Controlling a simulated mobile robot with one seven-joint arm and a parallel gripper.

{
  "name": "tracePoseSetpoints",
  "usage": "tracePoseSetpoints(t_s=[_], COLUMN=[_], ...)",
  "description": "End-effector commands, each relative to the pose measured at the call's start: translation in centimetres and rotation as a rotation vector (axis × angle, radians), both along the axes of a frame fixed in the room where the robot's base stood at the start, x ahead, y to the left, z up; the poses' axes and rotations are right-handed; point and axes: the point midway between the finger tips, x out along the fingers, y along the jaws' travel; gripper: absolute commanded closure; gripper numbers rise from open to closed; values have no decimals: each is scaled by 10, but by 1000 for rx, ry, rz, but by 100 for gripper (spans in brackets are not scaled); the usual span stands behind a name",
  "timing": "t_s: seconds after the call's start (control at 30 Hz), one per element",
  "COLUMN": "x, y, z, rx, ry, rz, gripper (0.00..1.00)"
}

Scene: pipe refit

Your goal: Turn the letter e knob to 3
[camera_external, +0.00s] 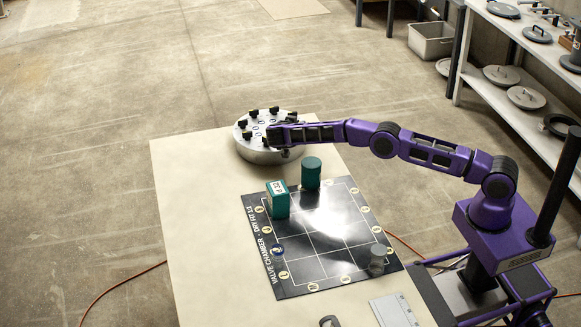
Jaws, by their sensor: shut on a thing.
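A round metal drum (258,155) stands at the far end of the table, with several black knobs on its pale top. One uncovered knob (253,113) shows on its far side. The letters and numbers by the knobs are too small to read, so I cannot tell which is the letter e knob or where it points. My gripper (272,138) reaches in from the right, low over the drum's top. It is shut on a knob there; the fingers and wrist hide most of that knob and the drum's right part.
A dark gridded mat (330,235) lies nearer. On it are a labelled green box (278,203), a green cylinder (311,176), a grey cylinder (378,260) and a blue ring (277,250). A metal plate (394,311) lies at the near edge. Shelves (490,85) with lids stand right.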

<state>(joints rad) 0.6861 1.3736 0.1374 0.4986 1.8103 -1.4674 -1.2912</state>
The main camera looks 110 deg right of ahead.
Motion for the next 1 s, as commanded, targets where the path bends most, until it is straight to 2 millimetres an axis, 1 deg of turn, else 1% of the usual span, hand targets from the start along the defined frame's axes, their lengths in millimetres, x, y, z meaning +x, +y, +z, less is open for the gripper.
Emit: tracePoseSetpoints(t_s=[0.13, 0.17, 0.3, 0.33, 0.67, 0.77, 0.83, 1.0], x=[-3, -3, -2, -2, 1, 7, 14, 34], y=[-1, -1, -1, -1, 2, 10, 19, 47], z=[-2, -2, -1, -1, 1, 6, 10, 24], rx=[1, 1, 0, 1, -1, 0, 0, 0], ry=[4, 4, 3, 3, 1, 0, -1, 0], rz=[-4, -4, -3, -3, -1, 0, 2, 2], gripper=[100, 83, 58, 55, 55, 55, 55, 55])
